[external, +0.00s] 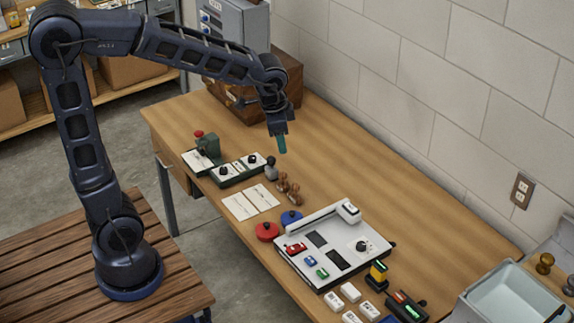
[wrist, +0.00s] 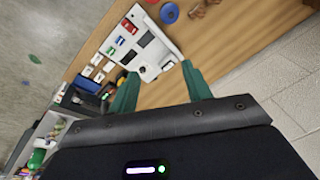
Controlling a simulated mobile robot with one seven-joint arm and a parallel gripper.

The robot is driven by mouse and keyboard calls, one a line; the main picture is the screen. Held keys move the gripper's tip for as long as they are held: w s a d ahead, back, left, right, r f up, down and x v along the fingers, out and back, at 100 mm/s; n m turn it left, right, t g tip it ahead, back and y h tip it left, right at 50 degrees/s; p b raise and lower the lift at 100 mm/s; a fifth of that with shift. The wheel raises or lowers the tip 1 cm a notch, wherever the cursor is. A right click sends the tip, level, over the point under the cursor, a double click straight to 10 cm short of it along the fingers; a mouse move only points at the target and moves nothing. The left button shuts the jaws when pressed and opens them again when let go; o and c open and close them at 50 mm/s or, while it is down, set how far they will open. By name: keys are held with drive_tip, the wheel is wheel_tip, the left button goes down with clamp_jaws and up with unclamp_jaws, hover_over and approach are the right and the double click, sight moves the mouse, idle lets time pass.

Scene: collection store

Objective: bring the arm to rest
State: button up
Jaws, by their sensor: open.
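My arm (external: 80,110) stands on a slatted wooden platform and reaches over the wooden table in the external view. My gripper (external: 281,145) points down above the back part of the table, with its green fingers apart from everything below. In the wrist view my gripper (wrist: 158,85) shows two green fingers spread wide with nothing between them. The wooden table (external: 370,165) runs from the back left to the front right. Beyond the fingers, the wrist view shows the white panel device (wrist: 140,45) lying on the table.
Below the gripper are a dark-handled stamp (external: 271,168), brown stamps (external: 289,190) and white cards (external: 250,202). A green device (external: 208,147) and a wooden chest (external: 285,80) stand toward the back. A grey tray (external: 500,290) is at front right. The table's wall side is clear.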

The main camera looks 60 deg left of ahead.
drive_tip(key=s+a+r+n+t, duration=0.1)
drive_tip(key=s+a+r+n, duration=0.1)
drive_tip(key=s, duration=0.9)
drive_tip(key=s+a+r+n+t, duration=0.1)
drive_tip(key=s+a+r+n, duration=0.1)
drive_tip(key=s+a, duration=0.4)
drive_tip(key=s+n, duration=0.1)
drive_tip(key=s, duration=0.4)
drive_tip(key=shift+n+h, duration=0.4)
drive_tip(key=shift+r, duration=0.1)
drive_tip(key=shift+c, duration=0.4)
idle(0.6)
